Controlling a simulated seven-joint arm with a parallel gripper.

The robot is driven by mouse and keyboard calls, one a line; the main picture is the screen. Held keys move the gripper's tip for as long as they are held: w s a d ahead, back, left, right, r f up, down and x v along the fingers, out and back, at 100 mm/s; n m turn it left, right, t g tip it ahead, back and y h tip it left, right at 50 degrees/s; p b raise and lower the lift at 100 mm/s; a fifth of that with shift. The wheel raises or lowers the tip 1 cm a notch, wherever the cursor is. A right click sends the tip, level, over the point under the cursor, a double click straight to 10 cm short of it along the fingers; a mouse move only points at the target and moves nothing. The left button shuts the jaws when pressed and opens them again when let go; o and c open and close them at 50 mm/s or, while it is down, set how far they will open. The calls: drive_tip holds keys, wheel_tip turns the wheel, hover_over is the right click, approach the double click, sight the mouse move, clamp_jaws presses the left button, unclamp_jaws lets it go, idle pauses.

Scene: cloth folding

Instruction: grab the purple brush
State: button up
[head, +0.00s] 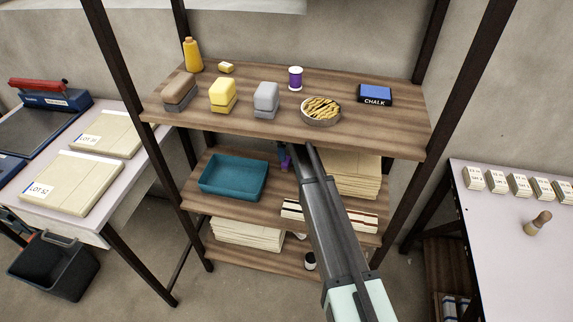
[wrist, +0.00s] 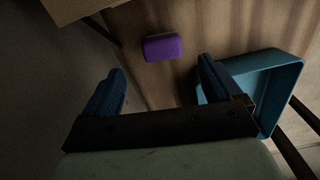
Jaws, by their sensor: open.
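The purple brush (wrist: 163,47) lies on the middle shelf in the wrist view, a small rounded block. In the head view only a little purple (head: 286,164) shows beside the end of my arm; the rest is hidden. My gripper (wrist: 161,70) is open and empty, its two blue fingers spread apart. The brush lies beyond the fingertips, roughly centred between them. In the head view my arm reaches in under the top shelf, and its fingers are mostly hidden.
A teal tray (head: 233,192) stands left of my arm; in the wrist view its rim (wrist: 290,62) is close by the right finger. Stacked boards (head: 352,178) lie to the right. The top shelf (head: 225,126), bearing several blocks and a bowl (head: 321,119), overhangs the arm.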

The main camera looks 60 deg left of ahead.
sight(287, 161)
drive_tip(key=shift+d+f, duration=0.2)
drive_tip(key=shift+f, duration=3.45)
drive_tip(key=shift+s, duration=0.1)
drive_tip(key=c, duration=1.1)
